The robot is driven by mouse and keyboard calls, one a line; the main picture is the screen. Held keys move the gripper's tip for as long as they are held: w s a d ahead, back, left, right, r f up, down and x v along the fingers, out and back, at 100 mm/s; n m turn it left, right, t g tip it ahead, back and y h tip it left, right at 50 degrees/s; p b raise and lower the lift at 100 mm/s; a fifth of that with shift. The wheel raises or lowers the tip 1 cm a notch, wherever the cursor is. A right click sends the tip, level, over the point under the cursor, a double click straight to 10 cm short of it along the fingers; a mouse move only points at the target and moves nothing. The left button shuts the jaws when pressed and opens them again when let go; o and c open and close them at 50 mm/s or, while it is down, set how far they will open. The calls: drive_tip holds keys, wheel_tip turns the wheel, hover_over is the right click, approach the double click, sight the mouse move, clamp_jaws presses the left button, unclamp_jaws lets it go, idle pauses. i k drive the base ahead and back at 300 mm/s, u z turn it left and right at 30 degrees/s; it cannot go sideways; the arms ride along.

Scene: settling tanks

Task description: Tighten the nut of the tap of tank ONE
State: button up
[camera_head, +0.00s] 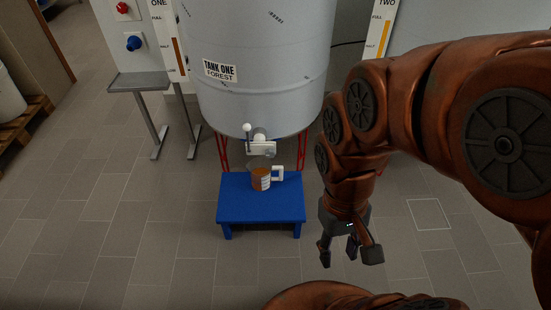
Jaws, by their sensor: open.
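Tank ONE (262,60) is a large pale grey drum, labelled "TANK ONE FOREST", on a red stand at the upper middle. Its tap (262,147) sticks out low on the front, with a white-knobbed lever (247,128) standing up on its left. The nut cannot be made out clearly at this size. A jug (260,179) with brown liquid and a white handle stands below the tap on a blue stool (260,212). My gripper (349,262) is open and empty, pointing down, in front and to the right of the stool, apart from the tap.
A small grey side table (139,82) stands left of the tank, below a panel with red and blue knobs (133,43). Gauge boards ONE (170,38) and TWO (380,30) flank the tank. A wooden pallet (22,125) is far left. The tiled floor around the stool is clear.

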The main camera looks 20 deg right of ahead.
sight(270, 153)
drive_tip(key=k, duration=1.25)
drive_tip(key=u, duration=0.6)
drive_tip(key=i, duration=0.5)
drive_tip(key=u, duration=0.95)
drive_tip(key=i, duration=1.35)
drive_tip(key=z, duration=1)
drive_tip(key=i, duration=0.35)
drive_tip(key=z, duration=0.35)
